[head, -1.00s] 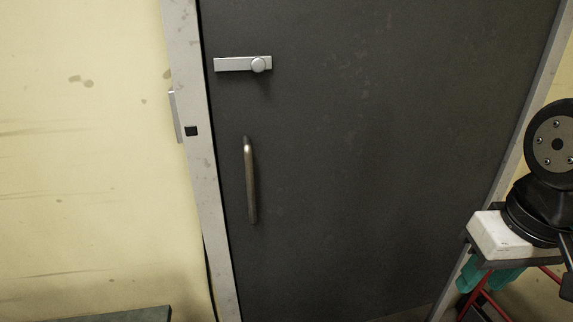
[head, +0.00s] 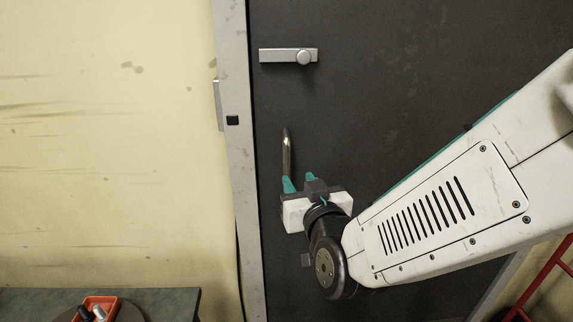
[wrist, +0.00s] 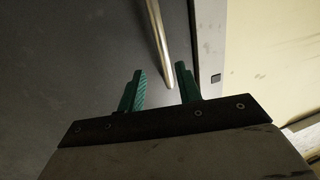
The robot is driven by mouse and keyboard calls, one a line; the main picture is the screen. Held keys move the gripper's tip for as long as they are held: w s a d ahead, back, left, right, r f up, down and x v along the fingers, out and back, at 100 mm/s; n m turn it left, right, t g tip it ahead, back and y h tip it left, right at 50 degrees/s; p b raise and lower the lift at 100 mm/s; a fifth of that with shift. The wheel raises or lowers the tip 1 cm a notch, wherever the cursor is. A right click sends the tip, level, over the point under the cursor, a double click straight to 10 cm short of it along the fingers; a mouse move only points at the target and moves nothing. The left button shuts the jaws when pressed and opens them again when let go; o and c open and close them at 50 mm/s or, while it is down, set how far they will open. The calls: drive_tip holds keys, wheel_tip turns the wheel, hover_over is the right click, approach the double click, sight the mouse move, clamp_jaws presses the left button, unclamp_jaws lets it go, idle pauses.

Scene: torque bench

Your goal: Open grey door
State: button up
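The dark grey door (head: 400,80) stands shut in its light frame, filling the middle and right of the head view. Its upright metal bar handle (head: 287,150) is near the left edge; the lower part is hidden behind my gripper in the head view. My gripper (head: 299,182) is at the handle's lower part, its green fingers apart. In the wrist view the handle (wrist: 160,45) comes down to a point between and just beyond the two open fingertips (wrist: 160,70). No contact shows. A silver slide latch with a round knob (head: 290,56) sits above the handle.
The door frame's left post (head: 234,100) carries a small black square (head: 232,120). A pale stained wall (head: 100,150) is to the left. A bench top (head: 175,300) with an orange tray (head: 88,302) stands at lower left. A red tubular frame (head: 545,280) is at lower right.

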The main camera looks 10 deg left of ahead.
sight(288, 167)
drive_tip(key=shift+t, duration=0.3)
drive_tip(key=x, duration=0.7)
drive_tip(key=shift+w+a+r, duration=0.15)
drive_tip(key=shift+w+a, duration=0.05)
drive_tip(key=shift+a, duration=0.3)
drive_tip(key=shift+c, duration=0.2)
clamp_jaws()
